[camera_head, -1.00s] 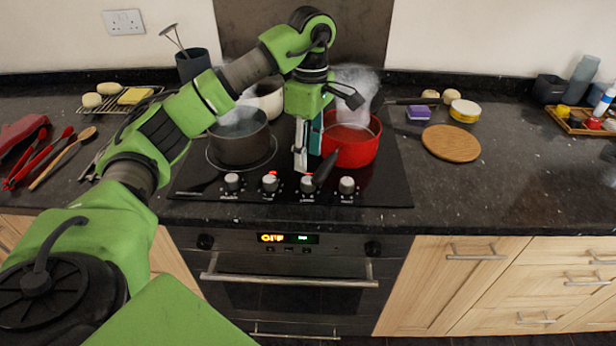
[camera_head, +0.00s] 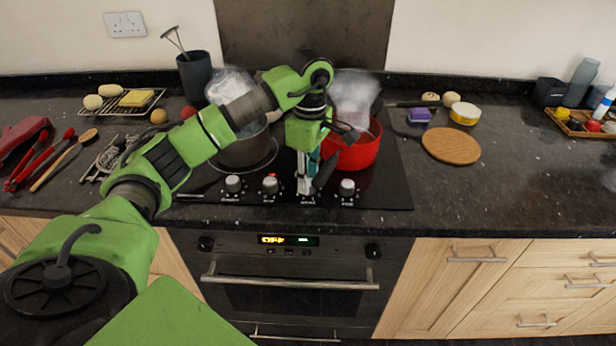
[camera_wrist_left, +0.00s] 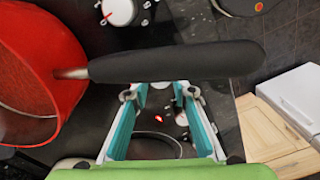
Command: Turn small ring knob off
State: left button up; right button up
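A row of silver hob knobs runs along the hob's front edge in the head view, with the left knob (camera_head: 233,184), the second knob (camera_head: 270,185) and the right knob (camera_head: 347,188) visible. My left gripper (camera_head: 306,190) is down at the third knob's place and hides that knob. In the left wrist view its teal fingers (camera_wrist_left: 160,105) are apart; the black pan handle crosses in front of their tips, so contact with a knob cannot be told. A red light shows between them. A white knob (camera_wrist_left: 118,10) is at the top. My right gripper is out of view.
A red pan (camera_head: 358,150) stands right behind my left gripper, its black handle (camera_wrist_left: 180,62) close to the fingers. A steaming dark pot (camera_head: 245,152) is at left on the hob (camera_head: 385,185). The counter front right is clear beyond a wooden board (camera_head: 451,145).

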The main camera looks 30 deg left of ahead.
pick_arm(q)
jog(key=shift+n, duration=0.3)
jog(key=n, duration=0.5)
jog(key=shift+s+n, duration=0.1)
jog(key=shift+n, duration=0.3)
jog(key=n, duration=0.6)
jog(key=shift+h, duration=0.3)
jog(key=shift+n, duration=0.4)
jog(key=o, duration=1.1)
